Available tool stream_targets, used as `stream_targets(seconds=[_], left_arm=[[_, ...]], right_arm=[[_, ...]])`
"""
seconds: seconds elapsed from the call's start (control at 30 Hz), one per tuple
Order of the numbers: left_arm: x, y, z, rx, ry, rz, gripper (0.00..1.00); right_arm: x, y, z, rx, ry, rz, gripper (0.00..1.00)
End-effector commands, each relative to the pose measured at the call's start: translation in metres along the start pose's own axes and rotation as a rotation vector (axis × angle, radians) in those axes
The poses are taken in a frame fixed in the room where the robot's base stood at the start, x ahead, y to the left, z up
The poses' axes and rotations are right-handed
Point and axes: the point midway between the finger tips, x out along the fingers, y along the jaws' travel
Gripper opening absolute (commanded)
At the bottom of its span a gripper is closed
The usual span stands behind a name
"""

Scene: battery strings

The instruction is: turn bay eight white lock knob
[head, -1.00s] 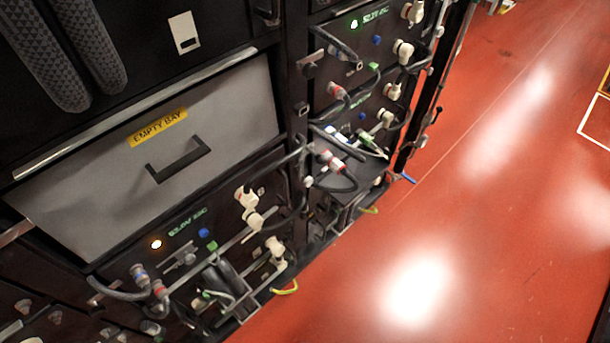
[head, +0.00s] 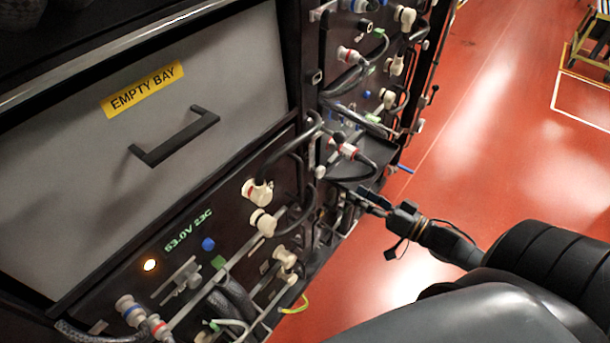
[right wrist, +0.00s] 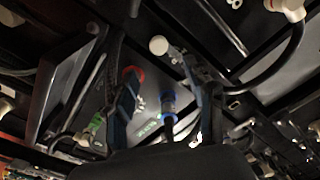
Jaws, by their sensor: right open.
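My right gripper (head: 368,197) reaches in from the right in the head view, beside the lower right part of the rack. In the right wrist view its two fingers (right wrist: 165,88) are spread apart, with nothing clasped between them. A round white knob (right wrist: 158,45) shows just beyond the fingertips, apart from them as far as I can tell. A blue-ringed connector (right wrist: 168,108) and a red ring (right wrist: 133,74) show behind the fingers. I cannot tell which bay the white knob belongs to. My left gripper is out of view.
A grey drawer marked EMPTY BAY (head: 215,110) fills the left. Below it is a unit (head: 180,262) with a lit orange lamp and a 53.0V readout. White angled connectors (head: 258,192) and black cables (head: 290,150) stick out of the rack.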

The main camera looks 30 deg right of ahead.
Motion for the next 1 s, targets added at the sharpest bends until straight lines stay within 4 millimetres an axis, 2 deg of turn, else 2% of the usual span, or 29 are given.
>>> stream_targets(seconds=[0.17,0.4,0.53,0.73,1.0], left_arm=[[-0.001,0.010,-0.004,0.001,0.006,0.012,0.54],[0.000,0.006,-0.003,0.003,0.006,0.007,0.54],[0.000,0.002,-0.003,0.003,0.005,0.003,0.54],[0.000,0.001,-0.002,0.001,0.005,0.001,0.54],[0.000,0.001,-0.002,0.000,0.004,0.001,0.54]], right_arm=[[0.034,0.000,-0.002,-0.003,0.005,-0.001,0.54],[0.084,0.001,-0.001,-0.003,0.004,0.001,0.54],[0.106,0.001,-0.001,-0.003,0.003,0.002,0.54],[0.125,0.001,0.000,-0.004,0.001,0.004,0.54],[0.128,0.001,0.000,-0.003,0.000,0.005,0.54]])
